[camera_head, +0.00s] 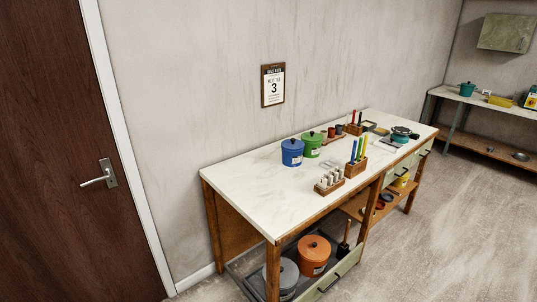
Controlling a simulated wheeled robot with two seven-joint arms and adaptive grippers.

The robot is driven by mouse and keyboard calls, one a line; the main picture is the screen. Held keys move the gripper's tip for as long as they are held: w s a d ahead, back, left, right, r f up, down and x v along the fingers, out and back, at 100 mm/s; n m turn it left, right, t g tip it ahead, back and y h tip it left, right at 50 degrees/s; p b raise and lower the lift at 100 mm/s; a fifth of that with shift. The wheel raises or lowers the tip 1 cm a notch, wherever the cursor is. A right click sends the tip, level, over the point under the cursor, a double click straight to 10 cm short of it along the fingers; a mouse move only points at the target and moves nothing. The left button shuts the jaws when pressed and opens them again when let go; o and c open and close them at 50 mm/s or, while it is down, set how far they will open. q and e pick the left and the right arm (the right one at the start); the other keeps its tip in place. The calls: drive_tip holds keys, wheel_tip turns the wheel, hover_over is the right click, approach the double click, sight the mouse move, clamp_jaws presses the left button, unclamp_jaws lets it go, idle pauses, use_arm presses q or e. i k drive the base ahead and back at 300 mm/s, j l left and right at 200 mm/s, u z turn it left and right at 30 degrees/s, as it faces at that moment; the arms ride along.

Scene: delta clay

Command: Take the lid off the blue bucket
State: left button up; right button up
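The blue bucket (292,153) stands upright on the white-topped workbench, towards its back edge. Its blue lid (292,143) is on top of it, with a small dark knob in the middle. A green bucket with a lid (312,145) stands close to its right. Neither of my grippers shows in the head view. The bench is some distance ahead of me.
The workbench (240,184) has a clear left end. Wooden racks (330,186) with upright tools stand in front of the buckets. Grey and orange lidded buckets (313,255) sit on the low shelf. A closed door (50,150) is at left; floor at right is open.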

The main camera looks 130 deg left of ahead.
sight(292, 143)
drive_tip(key=u, duration=4.05)
drive_tip(key=l+u, duration=0.1)
drive_tip(key=u, duration=0.3)
drive_tip(key=i+l+u, duration=0.1)
drive_tip(key=u, duration=0.3)
drive_tip(key=l+u, duration=0.15)
drive_tip(key=u, duration=0.25)
drive_tip(key=i, duration=0.05)
